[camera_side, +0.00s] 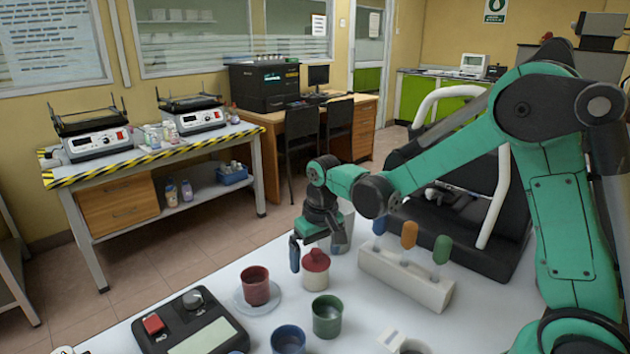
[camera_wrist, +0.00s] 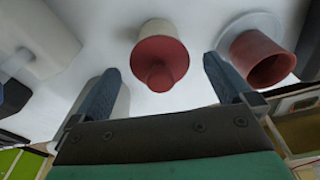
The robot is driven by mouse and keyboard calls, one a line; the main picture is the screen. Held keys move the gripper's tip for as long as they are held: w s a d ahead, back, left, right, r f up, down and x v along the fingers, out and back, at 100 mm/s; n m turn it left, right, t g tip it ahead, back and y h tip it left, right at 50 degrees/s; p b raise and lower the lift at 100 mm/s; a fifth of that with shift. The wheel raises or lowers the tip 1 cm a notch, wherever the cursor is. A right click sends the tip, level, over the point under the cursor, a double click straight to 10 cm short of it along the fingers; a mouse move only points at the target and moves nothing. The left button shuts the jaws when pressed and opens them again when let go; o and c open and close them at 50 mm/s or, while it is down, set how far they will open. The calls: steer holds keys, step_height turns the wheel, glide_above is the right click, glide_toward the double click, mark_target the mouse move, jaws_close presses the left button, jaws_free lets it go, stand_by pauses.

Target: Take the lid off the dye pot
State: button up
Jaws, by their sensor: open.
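The dye pot (camera_side: 315,279) is a small cream pot standing on the white table. Its red lid (camera_side: 316,258), with a knob on top, sits on it. In the wrist view the red lid (camera_wrist: 160,62) shows between and beyond the two fingertips, with the cream pot (camera_wrist: 158,27) behind it. My gripper (camera_side: 313,243) is open and empty, close by the pot at about lid height. In the wrist view my gripper (camera_wrist: 161,68) has its blue-grey fingers spread on either side of the lid, with no contact visible. The far finger is mostly hidden in the side view.
A red cup (camera_side: 256,287) on a saucer (camera_side: 237,304) stands left of the pot. Green (camera_side: 327,318) and blue (camera_side: 288,342) cups stand in front. A white rack (camera_side: 405,279) with coloured droppers is at right. A grey cup (camera_side: 343,235) stands behind. A black scale (camera_side: 190,325) is front left.

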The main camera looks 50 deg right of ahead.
steer(key=c, duration=1.2)
steer(key=shift+c, duration=0.2)
